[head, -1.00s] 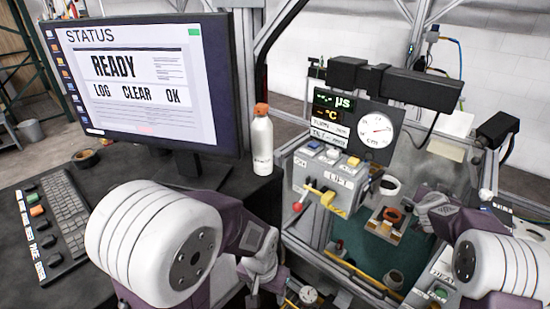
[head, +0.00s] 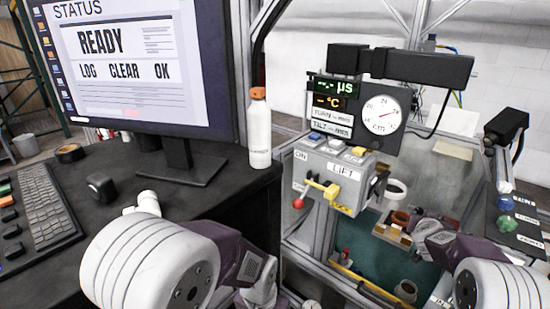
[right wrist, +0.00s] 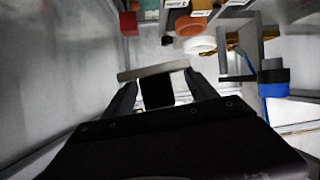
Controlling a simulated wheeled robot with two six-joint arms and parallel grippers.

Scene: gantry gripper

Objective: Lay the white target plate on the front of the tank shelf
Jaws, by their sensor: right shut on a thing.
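A pale flat piece, seen nearly edge-on in the right wrist view (right wrist: 153,71), lies across my right fingertips; it looks like the white target plate. My right gripper (right wrist: 158,84) is shut on it. In the head view my right wrist hangs over the right side of the tank, and its fingers and the plate cannot be made out there. The tank shelf (head: 392,237) shows partly beside that wrist, with an orange-brown ring (head: 401,219) on it. My left arm is low in the head view, and its gripper fingers are out of the picture.
A LIFT control box (head: 335,172) with a yellow lever and red knob stands at the tank's near left. A dial gauge (head: 382,114) is above it. A white bottle (head: 260,130) and a monitor (head: 140,70) stand on the dark desk. A white ring (head: 396,189) is inside the tank.

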